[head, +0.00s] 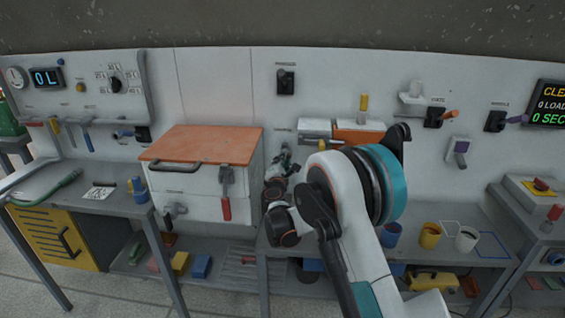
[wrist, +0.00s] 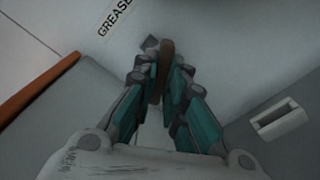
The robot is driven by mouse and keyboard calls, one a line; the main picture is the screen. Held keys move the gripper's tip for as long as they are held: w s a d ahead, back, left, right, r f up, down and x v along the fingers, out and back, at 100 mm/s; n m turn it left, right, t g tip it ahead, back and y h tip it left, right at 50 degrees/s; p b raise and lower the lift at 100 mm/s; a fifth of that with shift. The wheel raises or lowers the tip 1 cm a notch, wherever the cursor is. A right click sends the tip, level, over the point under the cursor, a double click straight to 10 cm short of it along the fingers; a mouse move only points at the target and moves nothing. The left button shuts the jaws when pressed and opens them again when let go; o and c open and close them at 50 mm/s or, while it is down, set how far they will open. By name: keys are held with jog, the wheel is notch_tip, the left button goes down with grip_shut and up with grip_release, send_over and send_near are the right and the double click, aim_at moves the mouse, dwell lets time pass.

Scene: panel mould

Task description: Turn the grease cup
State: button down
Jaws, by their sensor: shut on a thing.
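In the wrist view the grease cup (wrist: 166,52) shows as a narrow brown piece against the pale wall panel, below a label reading GREASE. My gripper (wrist: 159,70) is shut on it, with a fingertip on each side. Much of the cup is hidden between the fingers, so how far it is turned cannot be told. In the head view my gripper (head: 285,160) is at the wall, right of the white cabinet; the cup is too small and covered to make out there.
The white cabinet (head: 185,183) with an orange lid (head: 200,143) and a red-handled lever (head: 226,205) stands close left of my gripper. An orange-fronted box (head: 358,137) is on the wall to the right. A blue mug (head: 391,234) and a yellow mug (head: 430,235) stand on the right bench.

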jog(key=shift+f, duration=0.1)
jog(key=c, duration=1.6)
grip_release()
jog(key=shift+c, duration=0.2)
jog(key=shift+s+a, duration=0.1)
jog(key=shift+s, duration=0.05)
jog(key=s, duration=1.1)
jog(key=shift+s+a, duration=0.15)
jog(key=shift+s, duration=0.25)
